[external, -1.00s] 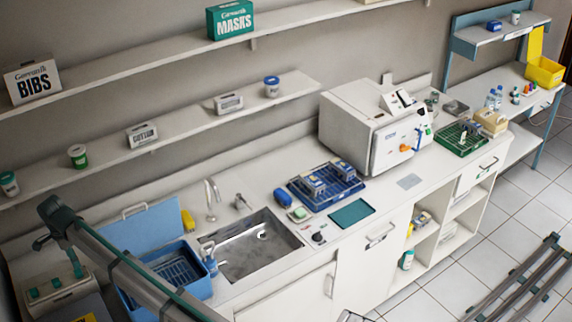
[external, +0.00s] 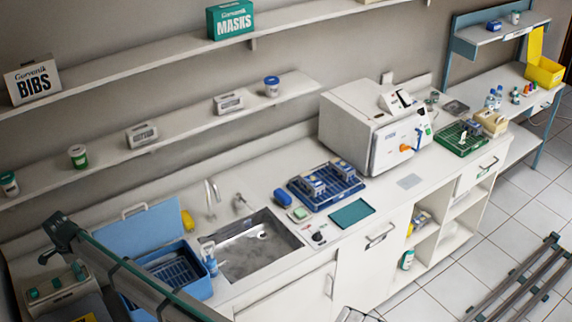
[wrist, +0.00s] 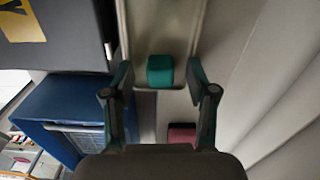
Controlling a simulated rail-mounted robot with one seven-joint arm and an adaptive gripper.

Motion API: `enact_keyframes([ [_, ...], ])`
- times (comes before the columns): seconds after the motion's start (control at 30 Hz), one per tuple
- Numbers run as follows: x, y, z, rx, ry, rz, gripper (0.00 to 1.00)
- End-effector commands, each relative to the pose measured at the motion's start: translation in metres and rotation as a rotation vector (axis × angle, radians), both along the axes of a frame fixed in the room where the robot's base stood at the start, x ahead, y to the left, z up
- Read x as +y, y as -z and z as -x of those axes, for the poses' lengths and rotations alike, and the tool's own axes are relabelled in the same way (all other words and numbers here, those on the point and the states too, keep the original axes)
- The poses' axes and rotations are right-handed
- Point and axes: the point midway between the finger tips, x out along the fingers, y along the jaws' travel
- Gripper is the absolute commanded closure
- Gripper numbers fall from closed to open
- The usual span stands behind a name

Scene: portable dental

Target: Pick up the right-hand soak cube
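A teal cube (wrist: 160,70) lies at the near end of a long pale tray (wrist: 136,110) in the wrist view. My gripper (wrist: 158,76) is above it with the fingers apart, one on each side. A gap shows between each finger and the cube. I cannot tell from the views which cube is the right-hand one.
A blue tub (external: 198,287) with a basket stands left of the sink (external: 232,262); the tub (wrist: 60,105) is close to my left finger. A dark box with a yellow label (wrist: 70,30) borders the pale tray. The wall side is at right in the wrist view.

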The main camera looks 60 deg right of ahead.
Motion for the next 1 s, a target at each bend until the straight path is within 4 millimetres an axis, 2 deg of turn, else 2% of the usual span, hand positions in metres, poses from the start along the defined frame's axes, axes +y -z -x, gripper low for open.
enact_keyframes([
  [0.03,0.000,0.000,0.000,0.000,0.000,0.000,0.49],
  [0.3,0.000,0.000,0.000,0.000,0.000,0.000,0.92],
  [0.67,0.000,-0.003,-0.001,-0.001,0.000,0.000,0.92],
  [0.87,0.000,-0.024,-0.001,-0.003,0.000,0.000,0.92],
  [1.0,0.000,-0.049,-0.002,-0.003,0.000,0.000,0.92],
])
